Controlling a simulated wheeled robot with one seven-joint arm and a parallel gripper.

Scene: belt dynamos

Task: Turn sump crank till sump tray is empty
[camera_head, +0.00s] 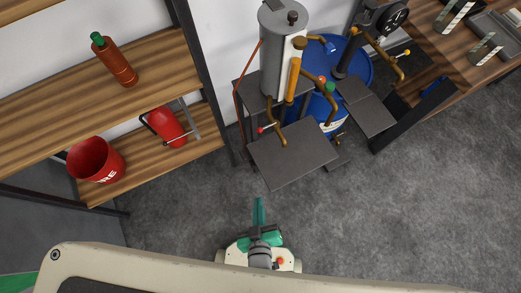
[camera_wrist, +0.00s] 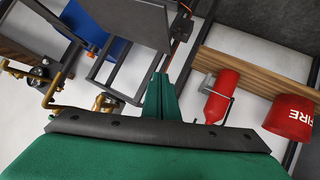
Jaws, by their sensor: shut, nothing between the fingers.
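My gripper (camera_head: 258,212) is shut and empty above the grey floor, in front of the machine stand and apart from it. Its green fingers also show together in the wrist view (camera_wrist: 159,92). Brass crank-like arms stand on the machine: one with a red knob (camera_head: 277,135) above the front dark plate, one with a yellow knob (camera_head: 398,62) at the right. I cannot tell which is the sump crank. Brass parts also show at the left of the wrist view (camera_wrist: 50,92). I cannot make out the sump tray or its contents for sure.
A grey cylinder (camera_head: 272,60) and a blue drum (camera_head: 352,70) stand at the back. Left, a wooden shelf holds a red bucket (camera_head: 92,160) and a red extinguisher (camera_head: 165,125). A wooden bench (camera_head: 440,52) is at the right. The floor between is clear.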

